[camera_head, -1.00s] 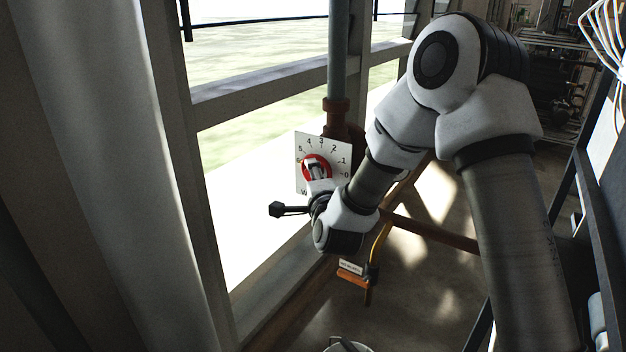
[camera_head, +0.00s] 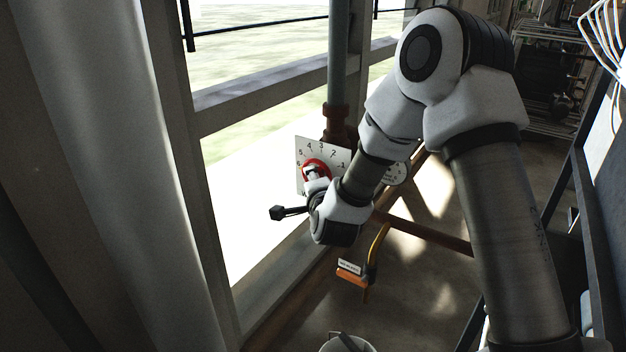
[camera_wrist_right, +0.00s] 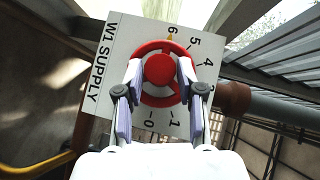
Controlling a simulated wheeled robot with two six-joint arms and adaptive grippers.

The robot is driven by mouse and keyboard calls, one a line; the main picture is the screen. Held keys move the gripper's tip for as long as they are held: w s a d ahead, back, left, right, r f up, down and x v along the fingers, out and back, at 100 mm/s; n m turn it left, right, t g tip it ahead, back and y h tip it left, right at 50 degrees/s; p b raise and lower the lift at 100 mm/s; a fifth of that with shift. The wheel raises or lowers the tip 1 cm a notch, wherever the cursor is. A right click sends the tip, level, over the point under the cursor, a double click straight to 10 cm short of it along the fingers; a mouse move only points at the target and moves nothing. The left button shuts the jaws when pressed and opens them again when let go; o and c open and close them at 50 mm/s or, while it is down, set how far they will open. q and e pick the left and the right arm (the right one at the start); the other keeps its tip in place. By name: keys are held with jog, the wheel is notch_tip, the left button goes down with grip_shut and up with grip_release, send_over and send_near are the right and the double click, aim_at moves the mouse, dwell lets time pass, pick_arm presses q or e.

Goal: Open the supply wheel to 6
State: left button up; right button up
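The red supply wheel (camera_head: 326,164) sits on a white dial plate (camera_head: 340,158) numbered up to 6. In the right wrist view the wheel (camera_wrist_right: 161,47) shows face-on, on its plate (camera_wrist_right: 119,41) marked "W1 SUPPLY". A small yellow pointer (camera_wrist_right: 170,37) at the rim stands at the 6. My right gripper (camera_wrist_right: 160,70) has one finger on each side of the red hub, over the rim, and looks closed on the wheel. In the head view my right gripper (camera_head: 313,177) is at the wheel, its tips partly hidden. My left gripper is not in view.
A pipe (camera_head: 338,60) rises behind the plate, in front of the window frame. A round white gauge (camera_head: 398,174) is right of my forearm. A yellow-handled lever (camera_head: 377,248) with a tag (camera_head: 349,267) is below. A bucket (camera_head: 347,343) stands on the floor.

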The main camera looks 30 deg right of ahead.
jog(key=shift+o, duration=0.7)
jog(key=v, duration=0.7)
jog(key=shift+s, duration=0.2)
